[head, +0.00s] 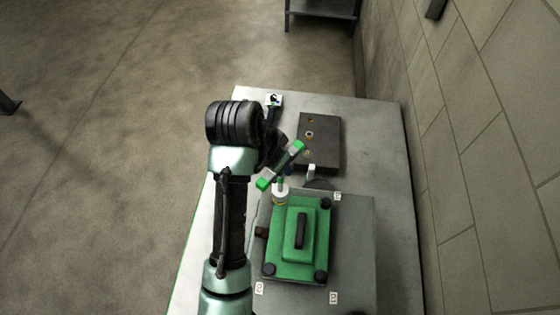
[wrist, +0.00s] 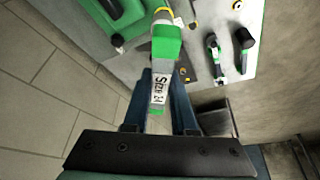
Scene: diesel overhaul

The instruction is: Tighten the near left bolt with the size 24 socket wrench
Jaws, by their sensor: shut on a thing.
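My gripper (wrist: 160,85) is shut on the socket wrench (wrist: 166,52), whose green and white handle reads "SIZE 24" in the wrist view. In the head view the wrench (head: 288,159) lies slanted, and its pale socket end (head: 281,194) points down at the far left corner of the green cover (head: 298,268). Whether the socket sits on a bolt there or hovers above it, I cannot tell. Dark bolts show at the other corners: far right (head: 325,203), near left (head: 268,270) and near right (head: 321,276).
The cover has a black handle (head: 300,230) and sits on a grey block (head: 352,240) on the table (head: 385,150). A dark plate with holes (head: 329,160) lies behind. Other tools (wrist: 214,58) (wrist: 243,42) lie on the table. A wall (head: 470,150) stands at the right.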

